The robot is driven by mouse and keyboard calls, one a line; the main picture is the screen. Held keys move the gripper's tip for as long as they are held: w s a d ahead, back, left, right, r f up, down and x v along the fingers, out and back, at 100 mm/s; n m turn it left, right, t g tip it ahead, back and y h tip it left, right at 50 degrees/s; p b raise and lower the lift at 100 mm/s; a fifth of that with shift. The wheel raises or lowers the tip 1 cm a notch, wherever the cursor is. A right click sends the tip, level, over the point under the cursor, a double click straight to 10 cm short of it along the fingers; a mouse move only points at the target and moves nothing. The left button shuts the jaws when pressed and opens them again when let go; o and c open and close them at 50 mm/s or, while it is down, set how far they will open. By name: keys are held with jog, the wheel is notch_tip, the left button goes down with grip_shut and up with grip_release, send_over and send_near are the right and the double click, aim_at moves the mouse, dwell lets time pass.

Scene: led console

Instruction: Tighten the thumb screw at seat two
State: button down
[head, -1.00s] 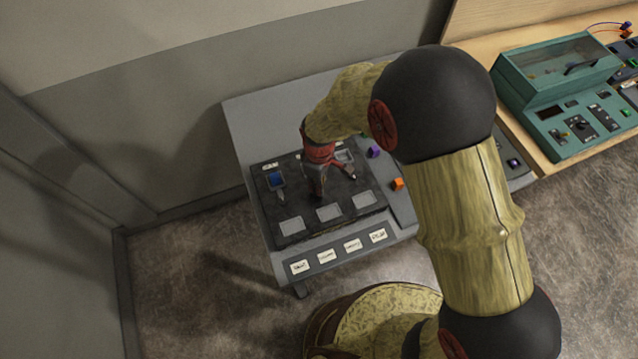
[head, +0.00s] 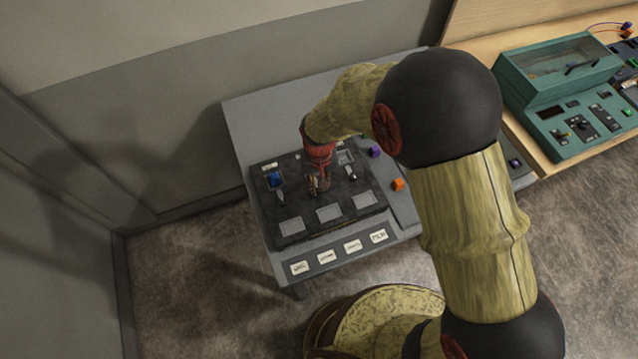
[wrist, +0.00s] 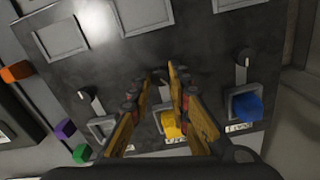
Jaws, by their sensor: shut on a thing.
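The dark panel (head: 300,201) carries a row of three seats, each with a thumb screw beside it. In the wrist view the middle seat holds a yellow block (wrist: 172,125), the right seat a blue block (wrist: 246,107), and the left seat (wrist: 103,128) looks empty. The middle thumb screw (wrist: 161,76) is largely hidden between the fingers. My gripper (wrist: 160,84) is down at the panel, shut on that screw; it shows at the panel's middle in the head view (head: 319,187). The outer screws (wrist: 244,57) and (wrist: 90,99) stand clear of the fingers.
Three empty recesses, one of them the middle recess (head: 329,212), line the panel's front. Orange (head: 398,184), purple (head: 374,152) and green (wrist: 82,152) cubes lie beside the panel. A teal machine (head: 560,95) stands on the wooden bench at right.

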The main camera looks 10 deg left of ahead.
jog(key=m, duration=0.6)
jog(key=shift+w+a+r, duration=0.15)
jog(key=shift+w+r, duration=0.1)
jog(key=shift+m, duration=0.3)
jog(key=c, duration=2)
grip_release()
jog(key=o, duration=0.3)
jog(key=shift+s+f, duration=0.15)
jog(key=shift+s, duration=0.05)
jog(key=shift+o, duration=0.2)
notch_tip(320, 180, up, 12)
